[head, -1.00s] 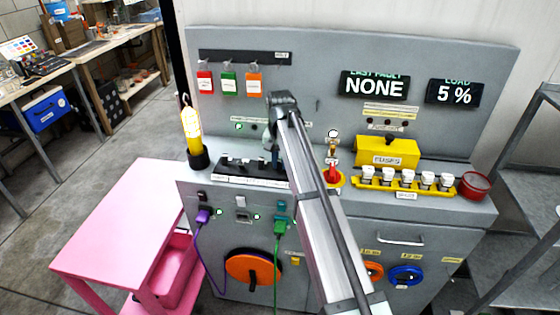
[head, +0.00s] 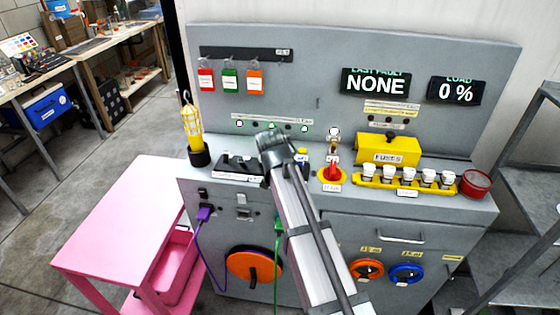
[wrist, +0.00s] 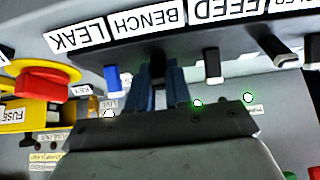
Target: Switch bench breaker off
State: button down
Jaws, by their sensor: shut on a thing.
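The breaker strip (head: 232,172) is a black panel on the bench ledge with several levers. In the wrist view its labels read LEAK, BENCH (wrist: 147,19) and FEED. My gripper (wrist: 158,75) has its blue fingers shut around the dark lever (wrist: 157,66) under the BENCH label. The fingers hide most of that lever. A blue lever (wrist: 112,78) stands under LEAK and a pale-tipped lever (wrist: 212,67) under FEED. In the head view my wrist covers the fingertips and the right part of the strip. The load display (head: 458,91) reads 0 %.
A red knob on a yellow base (head: 331,175) stands right of my arm, also in the wrist view (wrist: 40,82). Beyond it are a yellow fuse box (head: 387,149), white fuses (head: 408,176) and a red cup (head: 475,184). A yellow lamp (head: 192,130) stands left.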

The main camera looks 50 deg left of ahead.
jog(key=shift+s+d+f+t+y, duration=0.2)
jog(key=shift+s+d+t+y, duration=0.1)
jog(key=shift+t+y, duration=0.4)
jog(key=c, duration=1)
grip_release()
jog(key=shift+c, duration=0.2)
jog(key=v, duration=1.3)
jog(key=shift+s+d, duration=0.3)
jog(key=shift+r, duration=0.1)
